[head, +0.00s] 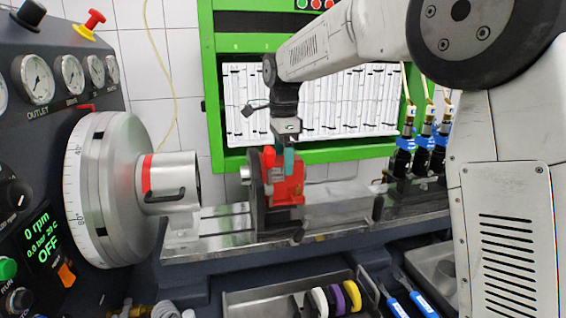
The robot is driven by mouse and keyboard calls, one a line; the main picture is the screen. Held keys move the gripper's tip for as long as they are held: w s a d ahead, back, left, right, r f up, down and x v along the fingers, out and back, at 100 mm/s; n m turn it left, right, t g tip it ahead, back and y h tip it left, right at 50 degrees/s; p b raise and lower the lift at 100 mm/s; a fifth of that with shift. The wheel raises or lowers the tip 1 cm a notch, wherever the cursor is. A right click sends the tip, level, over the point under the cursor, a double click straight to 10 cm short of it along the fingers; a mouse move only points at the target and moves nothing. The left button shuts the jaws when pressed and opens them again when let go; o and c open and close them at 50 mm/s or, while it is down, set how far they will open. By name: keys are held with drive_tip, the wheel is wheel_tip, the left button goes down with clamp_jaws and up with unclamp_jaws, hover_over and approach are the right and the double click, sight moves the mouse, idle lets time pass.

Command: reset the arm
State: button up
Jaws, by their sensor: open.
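My arm reaches in from the right side of the head view, and its wrist hangs down near the middle. My gripper (287,150) points down just above a red pump part (287,185) on the testbench. A small teal piece (289,160) shows at the gripper's tip, and I cannot tell whether it belongs to the gripper or to the pump part. The jaws are open. Whether the fingers touch the red part is too small to tell.
A metal bench rail (345,212) runs behind a tray (262,302) with several coloured rings. A large silver drum (108,190) and a gauge panel (30,130) stand left. A green-framed rack (211,90) is behind. Blue-banded fittings (405,145) stand right.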

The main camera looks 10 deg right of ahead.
wheel_tip(320, 180, up, 6)
drive_tip(key=shift+f, duration=0.25)
drive_tip(key=shift+s+r, duration=0.1)
drive_tip(key=shift+r, duration=0.2)
drive_tip(key=s+d+n, duration=0.3)
drive_tip(key=s+n, duration=0.1)
drive_tip(key=s, duration=0.5)
drive_tip(key=s+d+n, duration=0.3)
drive_tip(key=s+n, duration=0.1)
drive_tip(key=s, duration=0.6)
drive_tip(key=s+d+f+n, duration=0.1)
drive_tip(key=s+f+n, duration=0.4)
drive_tip(key=s, duration=0.4)
drive_tip(key=s+d+f+n+t, duration=0.1)
drive_tip(key=s+f+n, duration=0.4)
drive_tip(key=s, duration=0.5)
drive_tip(key=shift+s+d+f, duration=0.2)
drive_tip(key=shift+d+f, duration=0.55)
drive_tip(key=shift+f, duration=0.2)
